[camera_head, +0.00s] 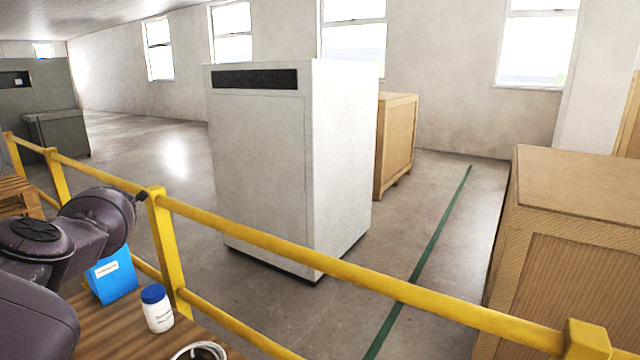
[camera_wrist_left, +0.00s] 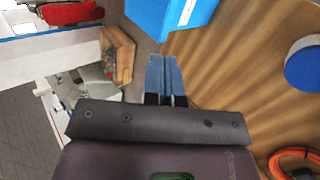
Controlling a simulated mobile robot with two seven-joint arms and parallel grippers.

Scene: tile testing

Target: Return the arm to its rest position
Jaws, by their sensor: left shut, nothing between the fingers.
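My left arm (camera_head: 60,240), dark purple, comes in from the left in the head view, bent above the wooden table. Its gripper does not show there. In the left wrist view my left gripper (camera_wrist_left: 164,78) points away from the wrist, its two blue-grey fingers together with nothing between them. It is over or near the table's edge; its height cannot be told. My right arm and gripper are in neither view.
A yellow railing (camera_head: 330,275) runs behind. Beyond it are a white cabinet (camera_head: 262,165) and wooden crates (camera_head: 575,190).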

